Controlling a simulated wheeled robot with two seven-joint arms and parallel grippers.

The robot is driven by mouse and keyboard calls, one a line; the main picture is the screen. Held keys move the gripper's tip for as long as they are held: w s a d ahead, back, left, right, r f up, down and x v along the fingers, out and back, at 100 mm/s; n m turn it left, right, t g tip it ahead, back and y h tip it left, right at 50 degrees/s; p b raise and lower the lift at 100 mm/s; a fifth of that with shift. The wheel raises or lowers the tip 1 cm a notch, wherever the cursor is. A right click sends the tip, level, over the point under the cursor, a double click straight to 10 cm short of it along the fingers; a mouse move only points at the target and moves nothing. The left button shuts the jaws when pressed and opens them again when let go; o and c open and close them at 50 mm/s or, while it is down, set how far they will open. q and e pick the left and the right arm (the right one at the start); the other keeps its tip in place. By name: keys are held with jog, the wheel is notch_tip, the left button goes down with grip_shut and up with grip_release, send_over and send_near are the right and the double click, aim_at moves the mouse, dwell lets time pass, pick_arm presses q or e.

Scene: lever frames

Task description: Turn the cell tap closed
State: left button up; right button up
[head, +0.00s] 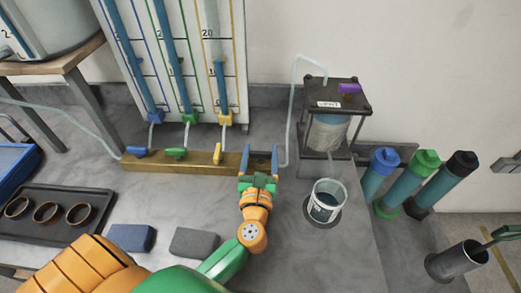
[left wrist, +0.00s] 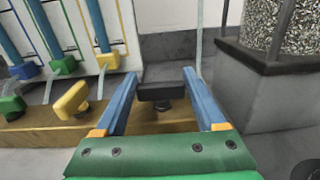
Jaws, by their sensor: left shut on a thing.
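The wooden beam (head: 195,163) carries a row of lever taps. A black tap (left wrist: 158,92) at its right end sits between the fingertips of my left gripper (head: 260,160); the gripper is shut on its handle. In the left wrist view the handle lies crosswise between the blue fingers of my left gripper (left wrist: 160,85). The cell (head: 328,132), a clear cylinder between black plates, stands right of the beam, with a purple tap (head: 349,88) on top. My right gripper is not in view.
On the beam, the blue tap (head: 136,151) and green tap (head: 176,153) lie along it; the yellow tap (head: 217,153) points across. A beaker (head: 326,201) stands right of my gripper. Capped tubes (head: 428,185) stand farther right. A dark tray (head: 93,200) is at left.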

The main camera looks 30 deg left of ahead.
aim_at(260, 156)
pick_arm(q)
jog(key=o, duration=1.3)
jog(key=shift+w+f, duration=0.1)
jog(key=shift+w+a, duration=0.15)
jog(key=b+v, duration=0.1)
jog(key=v, duration=0.2)
jog(key=b+v, duration=0.1)
jog(key=v, duration=0.2)
jog(key=shift+s+f, duration=0.25)
jog(key=shift+s+d+r, duration=0.15)
jog(key=shift+s+d, duration=0.1)
jog(key=shift+s, duration=0.05)
